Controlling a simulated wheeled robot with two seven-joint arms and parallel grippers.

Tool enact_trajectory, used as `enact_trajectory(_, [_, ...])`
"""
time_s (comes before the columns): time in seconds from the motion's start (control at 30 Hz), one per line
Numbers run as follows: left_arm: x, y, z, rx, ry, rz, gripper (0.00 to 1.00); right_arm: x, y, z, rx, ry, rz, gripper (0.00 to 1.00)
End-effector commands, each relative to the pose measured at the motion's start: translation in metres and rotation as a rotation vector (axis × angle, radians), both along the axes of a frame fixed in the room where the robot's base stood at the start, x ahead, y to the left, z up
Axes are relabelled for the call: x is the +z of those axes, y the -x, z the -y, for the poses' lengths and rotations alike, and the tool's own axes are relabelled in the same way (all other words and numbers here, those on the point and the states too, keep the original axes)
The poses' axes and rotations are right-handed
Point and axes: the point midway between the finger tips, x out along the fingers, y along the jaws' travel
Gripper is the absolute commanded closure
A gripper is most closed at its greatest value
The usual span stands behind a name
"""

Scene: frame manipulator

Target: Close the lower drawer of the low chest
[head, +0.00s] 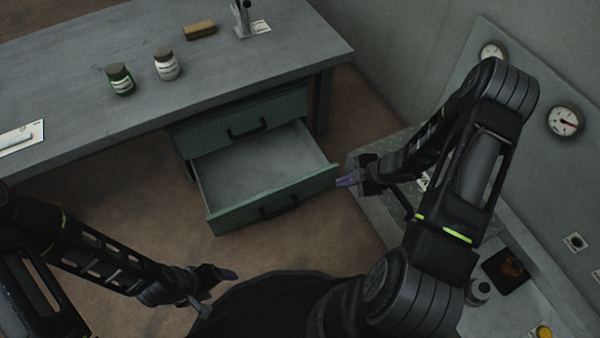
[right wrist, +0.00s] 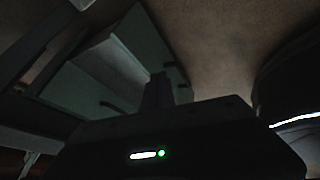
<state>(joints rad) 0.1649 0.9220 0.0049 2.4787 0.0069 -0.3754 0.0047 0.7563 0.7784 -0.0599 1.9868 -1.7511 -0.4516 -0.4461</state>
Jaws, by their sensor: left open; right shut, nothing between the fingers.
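The low chest (head: 243,112) is green and stands under the grey desk. Its lower drawer (head: 272,198) is pulled far out and looks empty, with a dark bar handle (head: 279,206) on its front. The upper drawer (head: 222,131) is shut. My right gripper (head: 346,182) is shut and empty, close to the right end of the lower drawer's front; I cannot tell if it touches. The right wrist view shows the open drawer (right wrist: 118,62) beyond the dark fingers (right wrist: 158,90). My left gripper (head: 215,285) is open and empty, low and in front of the drawer.
On the desk (head: 230,62) are a green jar (head: 121,80), a second jar (head: 166,65), a brown block (head: 199,30) and a holder with tools. A grey bench (head: 375,205) with gauges above runs along the right. Brown floor (head: 120,205) is clear left of the drawer.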

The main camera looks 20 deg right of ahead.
Motion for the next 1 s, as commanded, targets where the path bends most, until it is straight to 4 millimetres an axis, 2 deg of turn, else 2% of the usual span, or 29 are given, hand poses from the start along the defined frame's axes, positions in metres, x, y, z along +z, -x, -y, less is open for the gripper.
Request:
enact_trajectory(0.1, [0.0, 0.0, 0.0, 0.0, 0.0, 0.0, 0.28, 0.0, 0.004, -0.004, 0.103, 0.035, 0.028, 1.0])
enact_trajectory(0.57, [-0.004, 0.0, 0.0, 0.0, 0.0, 0.001, 0.28, -0.005, 0.002, -0.007, 0.107, 0.036, 0.031, 1.0])
enact_trajectory(0.77, [-0.017, -0.002, 0.001, 0.002, -0.001, 0.006, 0.28, -0.025, -0.007, -0.016, 0.107, 0.034, 0.03, 1.0])
enact_trajectory(1.0, [-0.044, -0.006, 0.001, 0.008, -0.003, 0.016, 0.28, -0.064, -0.028, -0.035, 0.107, 0.033, 0.031, 1.0])
